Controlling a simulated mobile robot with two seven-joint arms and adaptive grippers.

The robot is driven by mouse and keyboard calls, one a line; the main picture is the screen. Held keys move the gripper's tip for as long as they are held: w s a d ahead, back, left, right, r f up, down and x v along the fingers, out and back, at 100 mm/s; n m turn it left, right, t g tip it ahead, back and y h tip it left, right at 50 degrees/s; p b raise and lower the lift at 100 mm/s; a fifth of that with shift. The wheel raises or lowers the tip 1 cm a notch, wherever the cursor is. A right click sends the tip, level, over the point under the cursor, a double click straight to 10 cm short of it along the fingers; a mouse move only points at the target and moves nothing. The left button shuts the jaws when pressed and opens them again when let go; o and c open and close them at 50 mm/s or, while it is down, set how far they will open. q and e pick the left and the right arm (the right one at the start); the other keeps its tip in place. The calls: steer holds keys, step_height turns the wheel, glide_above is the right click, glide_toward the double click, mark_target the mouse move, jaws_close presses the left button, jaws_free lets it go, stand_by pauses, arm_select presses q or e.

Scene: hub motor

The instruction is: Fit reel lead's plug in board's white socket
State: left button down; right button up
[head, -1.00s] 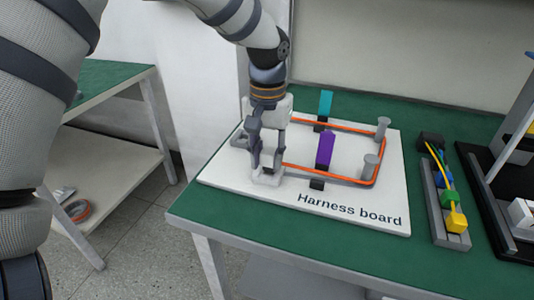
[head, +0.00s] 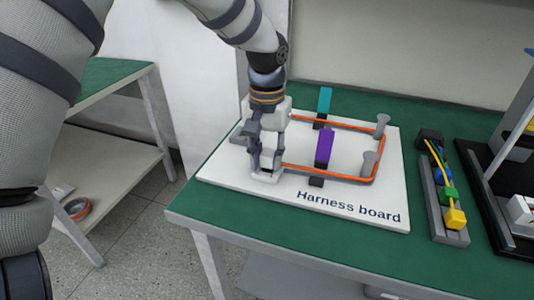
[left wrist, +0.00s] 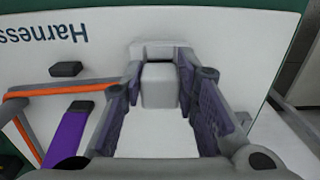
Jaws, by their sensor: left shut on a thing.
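My left gripper (head: 265,160) points down over the left end of the white harness board (head: 350,205). In the left wrist view its fingers (left wrist: 161,85) are shut on a pale block (left wrist: 160,88), which looks like the plug. The block is up against a pale grey-white housing (left wrist: 158,50), apparently the white socket, which also shows under the fingers in the head view (head: 264,178). I cannot tell how deep the block sits in it. An orange lead (head: 345,178) loops round the board; its end near the gripper is hidden by a finger. My right gripper is not in view.
Grey posts (head: 370,162), a purple clip (head: 325,146) and a teal clip (head: 324,102) stand on the board. A grey rack with yellow (head: 455,219), green and blue connectors is to the right. Bare green table (head: 300,240) lies in front of the board.

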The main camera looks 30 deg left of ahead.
arm_select(q)
steer(key=shift+f, duration=0.45)
steer(key=c, duration=1.2)
jaws_free()
steer(key=shift+r, duration=0.1)
step_height(320, 180, up, 12)
steer(key=shift+f, duration=0.1)
